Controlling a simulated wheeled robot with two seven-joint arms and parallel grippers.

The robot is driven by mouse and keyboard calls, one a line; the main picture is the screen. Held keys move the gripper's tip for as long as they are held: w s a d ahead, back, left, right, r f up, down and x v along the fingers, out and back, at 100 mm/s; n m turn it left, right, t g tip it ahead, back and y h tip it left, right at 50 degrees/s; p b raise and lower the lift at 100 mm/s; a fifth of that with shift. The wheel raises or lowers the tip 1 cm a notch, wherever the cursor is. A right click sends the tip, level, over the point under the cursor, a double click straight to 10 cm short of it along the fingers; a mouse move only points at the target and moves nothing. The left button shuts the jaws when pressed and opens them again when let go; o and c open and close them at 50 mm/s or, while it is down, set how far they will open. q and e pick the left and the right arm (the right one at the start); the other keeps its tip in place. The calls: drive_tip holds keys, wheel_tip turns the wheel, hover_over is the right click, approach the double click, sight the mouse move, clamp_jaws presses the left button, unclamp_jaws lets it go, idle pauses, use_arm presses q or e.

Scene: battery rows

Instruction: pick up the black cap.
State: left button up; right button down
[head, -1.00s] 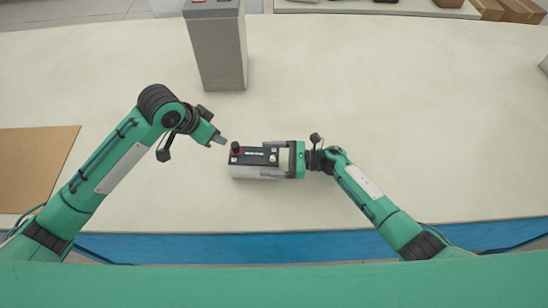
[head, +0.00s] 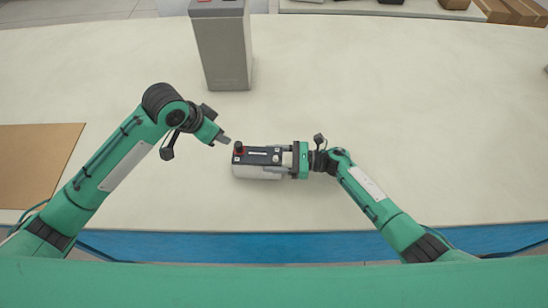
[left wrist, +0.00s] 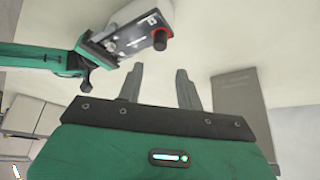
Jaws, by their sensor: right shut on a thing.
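A grey battery (head: 258,172) with a black top lies on the pale table in front of me. I cannot make out a separate all-black cap. My right gripper (head: 281,159) is shut on the battery's right end. My left gripper (head: 224,138) hangs just up and left of the red cap, not touching it. In the left wrist view its two fingers (left wrist: 159,86) are apart with nothing between them.
A tall grey box (head: 222,55) stands behind the battery at the back of the table. A brown board (head: 38,160) lies at the left. The table to the right is clear. The blue front edge (head: 250,246) runs near me.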

idle(0.4)
use_arm(q)
drive_tip(key=o, duration=0.3)
drive_tip(key=m+g+y, duration=0.3)
drive_tip(key=m+y, duration=0.2)
drive_tip(key=m, duration=1.3)
approach(239, 144)
drive_tip(key=f, duration=0.6)
drive_tip(key=w+f, duration=0.1)
drive_tip(key=f, duration=0.2)
drive_tip(key=shift+a+f, duration=0.3)
drive_tip(key=shift+a, duration=0.05)
drive_tip(key=shift+c, duration=0.4)
drive_tip(key=c, duration=0.9)
